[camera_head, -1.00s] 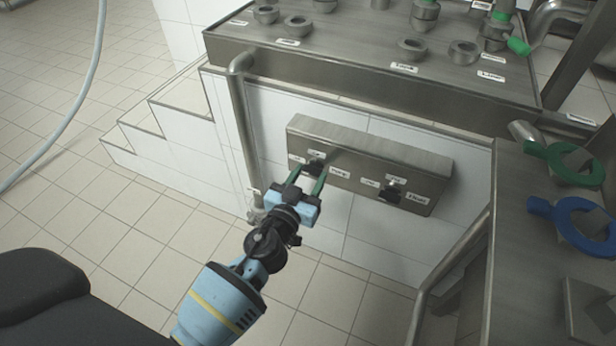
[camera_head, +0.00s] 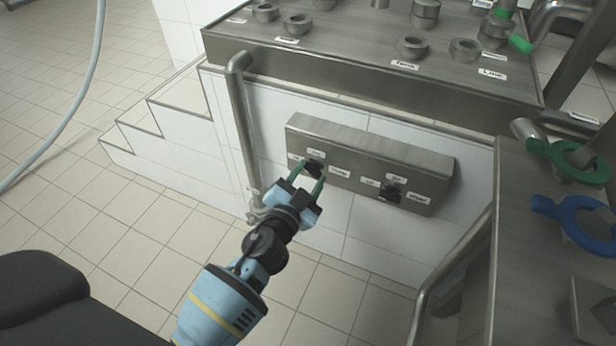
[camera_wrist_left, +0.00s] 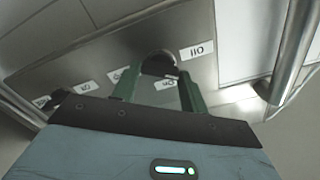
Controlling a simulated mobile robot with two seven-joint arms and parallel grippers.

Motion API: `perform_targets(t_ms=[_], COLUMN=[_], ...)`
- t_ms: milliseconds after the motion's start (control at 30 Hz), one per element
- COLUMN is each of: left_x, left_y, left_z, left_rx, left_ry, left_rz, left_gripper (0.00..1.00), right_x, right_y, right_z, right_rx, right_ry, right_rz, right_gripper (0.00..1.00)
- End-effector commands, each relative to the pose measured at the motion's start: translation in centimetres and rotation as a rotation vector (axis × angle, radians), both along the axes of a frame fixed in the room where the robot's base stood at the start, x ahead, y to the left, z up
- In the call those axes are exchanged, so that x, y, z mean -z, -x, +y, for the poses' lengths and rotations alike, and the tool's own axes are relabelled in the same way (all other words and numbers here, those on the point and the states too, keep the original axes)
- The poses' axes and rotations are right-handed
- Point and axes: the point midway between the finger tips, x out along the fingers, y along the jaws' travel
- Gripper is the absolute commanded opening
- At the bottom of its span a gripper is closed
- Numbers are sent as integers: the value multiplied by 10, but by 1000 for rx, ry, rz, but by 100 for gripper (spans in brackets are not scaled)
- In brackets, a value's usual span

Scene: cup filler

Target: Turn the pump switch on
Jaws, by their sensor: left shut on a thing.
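A grey metal switch box (camera_head: 360,150) is on the white tiled wall below the steel counter. It carries two black knobs, a left one (camera_head: 315,165) and a right one (camera_head: 391,191), with small white labels around each. The labels are too small to read surely. My left gripper (camera_head: 309,174) has its green fingers on either side of the left knob and is shut on it. In the left wrist view the dark round knob (camera_wrist_left: 158,64) shows between the green fingertips. The knob's exact setting cannot be told. My right gripper is not in view.
A vertical metal pipe (camera_head: 243,130) runs just left of the box. The steel counter (camera_head: 350,60) with several round fittings overhangs above. Another steel surface (camera_head: 520,250) with green and blue ring-ended tools stands at the right. Tiled floor is free at the left.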

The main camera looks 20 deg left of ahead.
Motion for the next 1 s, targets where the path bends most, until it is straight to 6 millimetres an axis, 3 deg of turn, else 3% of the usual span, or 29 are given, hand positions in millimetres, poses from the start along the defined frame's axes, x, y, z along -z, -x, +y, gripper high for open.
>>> perform_targets(t_ms=[700, 1000], left_x=[2, 2], left_y=[0, 0], left_z=[-1, -1], left_rx=[0, 0], left_ry=[-676, -890], left_rz=[-22, -29], left_gripper=[21, 21], right_x=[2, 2], right_y=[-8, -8], right_z=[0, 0], right_rx=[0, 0], right_ry=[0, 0], right_rz=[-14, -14], right_gripper=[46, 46])
